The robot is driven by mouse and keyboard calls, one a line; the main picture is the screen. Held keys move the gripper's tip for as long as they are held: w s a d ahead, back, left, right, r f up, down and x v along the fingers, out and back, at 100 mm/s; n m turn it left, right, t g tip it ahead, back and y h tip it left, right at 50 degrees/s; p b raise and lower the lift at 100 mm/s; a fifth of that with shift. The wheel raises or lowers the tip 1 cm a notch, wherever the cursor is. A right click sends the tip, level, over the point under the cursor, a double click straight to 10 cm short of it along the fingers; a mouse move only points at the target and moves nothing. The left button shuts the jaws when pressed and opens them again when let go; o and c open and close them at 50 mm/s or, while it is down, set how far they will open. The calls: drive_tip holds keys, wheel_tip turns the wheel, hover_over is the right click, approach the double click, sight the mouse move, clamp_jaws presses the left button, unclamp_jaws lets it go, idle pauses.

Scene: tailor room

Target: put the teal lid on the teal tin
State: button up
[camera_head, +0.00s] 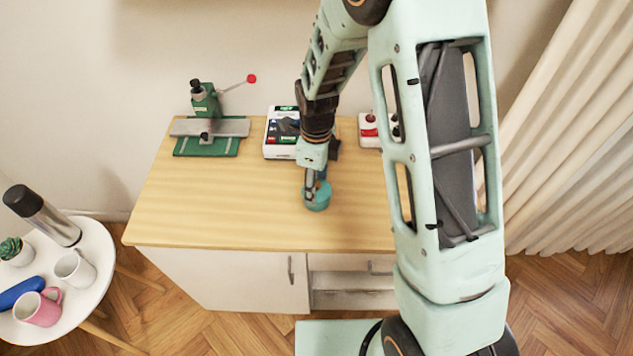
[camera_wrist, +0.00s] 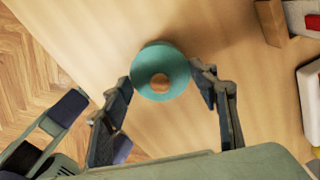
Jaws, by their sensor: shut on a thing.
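The teal lid (camera_wrist: 172,65) is round with a brown knob and sits between the two fingers of my gripper (camera_wrist: 162,78) in the wrist view. The fingers are shut on it from opposite sides of its rim. In the head view my gripper (camera_head: 314,188) points down over the middle of the wooden counter, with a teal round shape (camera_head: 318,203) at its tips. I cannot make out the teal tin apart from the lid; it may be hidden beneath it. Whether the lid touches a tin cannot be told.
A green press tool (camera_head: 206,130) stands at the counter's back left. A white box with dark items (camera_head: 280,150) and a white piece with a red knob (camera_head: 369,135) are at the back. The wooden counter (camera_head: 220,205) is clear at left and front.

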sight(317, 184)
drive_tip(key=o, duration=0.7)
wheel_tip(317, 184, up, 11)
drive_tip(key=p, duration=0.7)
idle(0.5)
